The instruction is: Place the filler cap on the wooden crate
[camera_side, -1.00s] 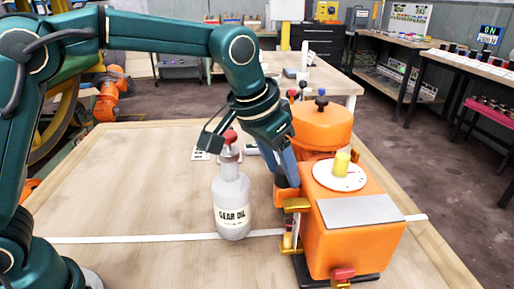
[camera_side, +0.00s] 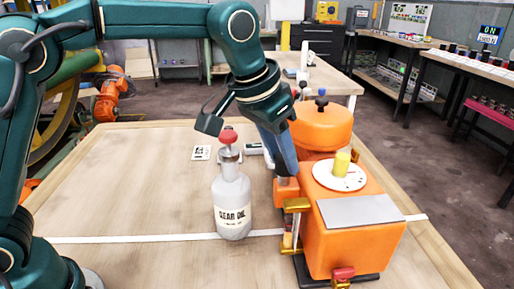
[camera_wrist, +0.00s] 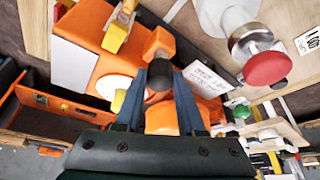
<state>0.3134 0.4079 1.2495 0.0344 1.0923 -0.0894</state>
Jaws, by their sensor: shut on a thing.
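My gripper (camera_side: 286,172) points down at the left side of the orange machine (camera_side: 350,240). In the wrist view, the two blue fingers of my gripper (camera_wrist: 159,88) are shut on a dark rounded piece (camera_wrist: 160,74), which looks like the filler cap. An orange stub (camera_wrist: 159,43) shows just beyond it; I cannot tell whether the two touch. In the side view the fingers hide the cap, and an orange part (camera_side: 286,190) shows at their tips. I cannot make out a wooden crate in either view.
A gear oil bottle (camera_side: 232,205) with a red top stands on the wooden table, close left of my gripper. The table's left half is clear.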

